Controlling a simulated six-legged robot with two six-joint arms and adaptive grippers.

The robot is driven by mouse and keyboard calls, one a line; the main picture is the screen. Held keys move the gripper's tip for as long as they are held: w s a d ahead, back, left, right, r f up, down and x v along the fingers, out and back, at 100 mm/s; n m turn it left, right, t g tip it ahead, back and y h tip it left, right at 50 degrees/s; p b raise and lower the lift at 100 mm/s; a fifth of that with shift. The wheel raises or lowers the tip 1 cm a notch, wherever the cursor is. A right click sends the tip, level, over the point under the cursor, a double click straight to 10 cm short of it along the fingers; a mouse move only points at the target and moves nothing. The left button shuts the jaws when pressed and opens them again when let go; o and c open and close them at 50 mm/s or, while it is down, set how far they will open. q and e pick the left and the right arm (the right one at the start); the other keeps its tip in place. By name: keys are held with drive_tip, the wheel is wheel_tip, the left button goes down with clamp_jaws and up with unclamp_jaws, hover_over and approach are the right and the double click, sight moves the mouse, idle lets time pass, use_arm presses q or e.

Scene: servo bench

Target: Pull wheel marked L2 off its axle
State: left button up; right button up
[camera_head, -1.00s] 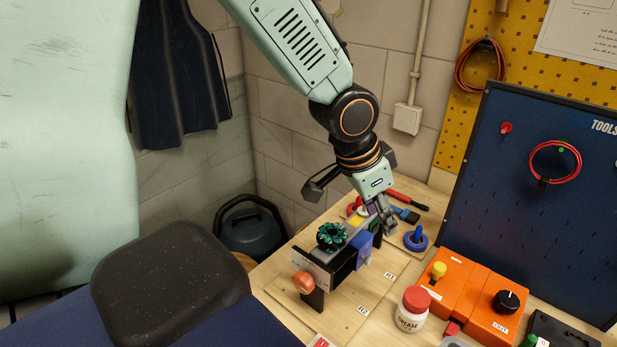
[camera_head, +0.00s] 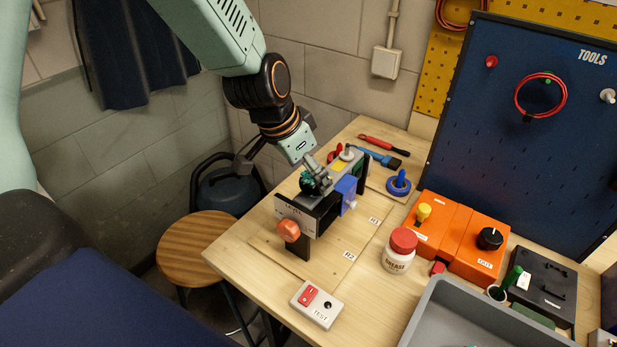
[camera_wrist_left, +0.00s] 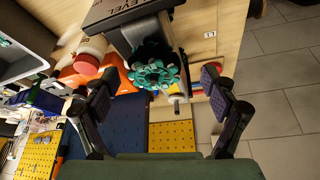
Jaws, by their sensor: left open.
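A dark fixture (camera_head: 297,214) with a pale front plate stands on the bench. A teal toothed wheel (camera_head: 309,185) sits on it, partly covered by my left gripper (camera_head: 317,177). In the left wrist view the teal wheel (camera_wrist_left: 152,68) faces me between the spread fingers of my left gripper (camera_wrist_left: 159,90). The fingers are open, with a gap on each side of the wheel. An orange knob-like wheel (camera_head: 289,230) and a blue block (camera_head: 346,190) are also on the fixture. I cannot read an L2 mark on any wheel. My right gripper is not in view.
Bench labels R1 (camera_head: 374,220) and R2 (camera_head: 349,256) lie right of the fixture. A grease jar (camera_head: 398,254), an orange box (camera_head: 454,235), a grey tray (camera_head: 455,318) and a test switch (camera_head: 317,304) stand nearby. A round stool (camera_head: 197,246) is left of the bench.

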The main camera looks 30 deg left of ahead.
use_arm(q)
drive_tip(key=shift+w+d, duration=0.2)
drive_tip(key=shift+d, duration=0.6)
drive_tip(key=shift+s+a+f, duration=0.1)
drive_tip(key=shift+a+f, duration=0.05)
drive_tip(key=shift+a, duration=0.45)
drive_tip(key=c, duration=0.4)
drive_tip(key=shift+d, duration=0.4)
drive_tip(key=c, duration=0.4)
drive_tip(key=shift+a, duration=0.1)
drive_tip(key=c, duration=0.3)
drive_tip(key=o, duration=0.5)
drive_tip(key=c, duration=0.8)
